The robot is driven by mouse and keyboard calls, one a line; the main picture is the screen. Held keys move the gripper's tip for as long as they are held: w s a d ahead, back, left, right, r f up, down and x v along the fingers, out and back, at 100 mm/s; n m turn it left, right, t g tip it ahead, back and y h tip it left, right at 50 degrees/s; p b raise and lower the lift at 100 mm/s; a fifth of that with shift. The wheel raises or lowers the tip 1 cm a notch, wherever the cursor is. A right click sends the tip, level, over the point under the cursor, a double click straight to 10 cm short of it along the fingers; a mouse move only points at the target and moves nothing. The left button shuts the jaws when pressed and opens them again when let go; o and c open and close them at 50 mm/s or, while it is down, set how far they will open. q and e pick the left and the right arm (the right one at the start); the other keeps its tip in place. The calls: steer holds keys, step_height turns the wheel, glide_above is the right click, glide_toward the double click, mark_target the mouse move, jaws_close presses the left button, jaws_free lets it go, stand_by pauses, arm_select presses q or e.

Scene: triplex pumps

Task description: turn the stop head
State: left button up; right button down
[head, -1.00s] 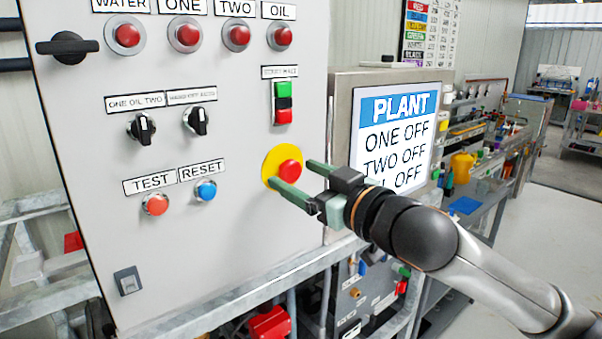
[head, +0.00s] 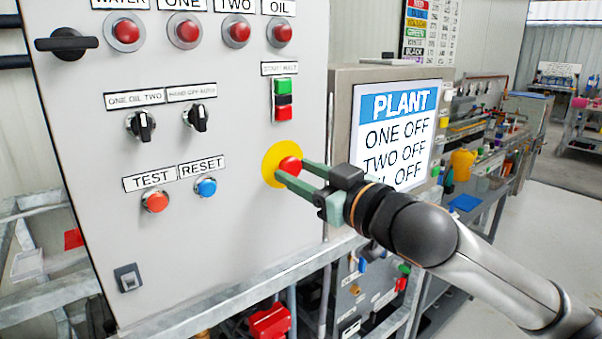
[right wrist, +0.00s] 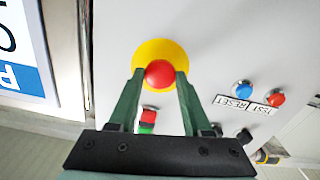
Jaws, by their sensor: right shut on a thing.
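The stop head (head: 290,165) is a red mushroom button on a yellow round plate (head: 271,176), low on the right side of the grey panel. My right gripper (head: 287,170) has its green fingers on either side of the red head and is shut on it. In the right wrist view the stop head (right wrist: 159,73) sits between the two fingertips, with the yellow plate (right wrist: 160,48) behind it. In the head view the near finger hides part of the head. My left gripper is not in view.
Above the stop head is a green and red start/halt switch (head: 283,100). The blue reset button (head: 206,187) and red test button (head: 155,201) lie to the left. A plant screen (head: 395,138) stands close behind my right gripper. A metal rail (head: 240,290) runs below the panel.

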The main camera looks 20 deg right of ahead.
steer(key=m+p, duration=0.1)
steer(key=m, duration=0.2)
steer(key=shift+r+p, duration=0.1)
steer(key=shift+p, duration=0.2)
steer(key=shift+m+p, duration=0.45)
steer(key=shift+m, duration=0.75)
steer(key=shift+c, duration=1.7)
jaws_free()
steer(key=shift+s, duration=0.15)
